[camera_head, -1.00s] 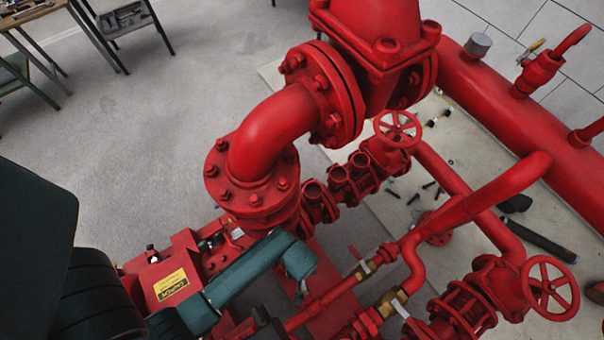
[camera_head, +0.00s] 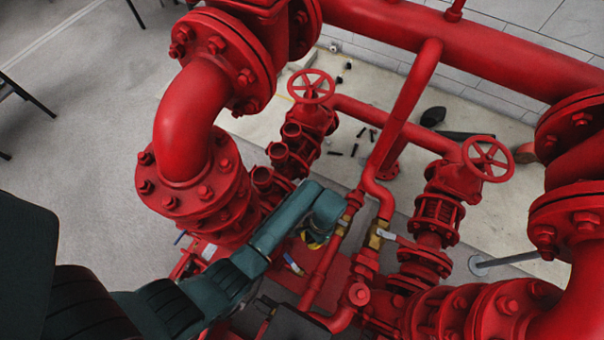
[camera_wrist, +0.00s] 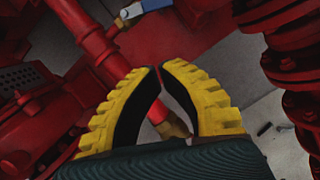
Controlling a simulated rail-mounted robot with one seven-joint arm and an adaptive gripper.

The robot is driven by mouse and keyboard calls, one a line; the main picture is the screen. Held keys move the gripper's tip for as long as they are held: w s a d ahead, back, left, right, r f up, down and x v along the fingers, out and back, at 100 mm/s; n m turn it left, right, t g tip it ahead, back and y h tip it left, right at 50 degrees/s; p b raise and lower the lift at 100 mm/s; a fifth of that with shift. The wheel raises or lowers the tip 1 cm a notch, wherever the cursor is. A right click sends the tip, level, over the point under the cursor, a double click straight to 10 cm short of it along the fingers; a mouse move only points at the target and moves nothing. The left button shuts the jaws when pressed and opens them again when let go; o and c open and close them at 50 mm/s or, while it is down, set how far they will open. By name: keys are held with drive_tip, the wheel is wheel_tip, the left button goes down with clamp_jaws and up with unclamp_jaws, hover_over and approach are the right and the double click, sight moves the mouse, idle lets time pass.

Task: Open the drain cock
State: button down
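Which fitting is the drain cock is not certain. A small valve lever (camera_wrist: 145,8) with a blue-and-white handle shows at the top of the wrist view, beyond the fingertips; a similar lever (camera_head: 293,264) shows in the head view, low on the red base. My gripper (camera_wrist: 157,67) has yellow ribbed fingers with black pads. Its tips are together or nearly so, with nothing held between them. A red pipe and a brass fitting (camera_wrist: 174,128) lie behind the fingers. In the head view my arm mostly hides the gripper; only a bit of yellow shows beside the lever.
Two brass valves (camera_head: 377,234) with levers sit on thin red pipes right of my arm. Red handwheels (camera_head: 311,86) (camera_head: 487,158) stand behind and to the right. A large flanged elbow (camera_head: 187,130) rises on the left. Open grey floor lies at far left.

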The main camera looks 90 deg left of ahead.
sight(291, 261)
drive_tip(key=s+b+x, duration=0.2)
drive_tip(key=b+x, duration=0.4)
drive_tip(key=x, duration=0.4)
drive_tip(key=shift+d+r, duration=0.2)
drive_tip(key=shift+d, duration=0.2)
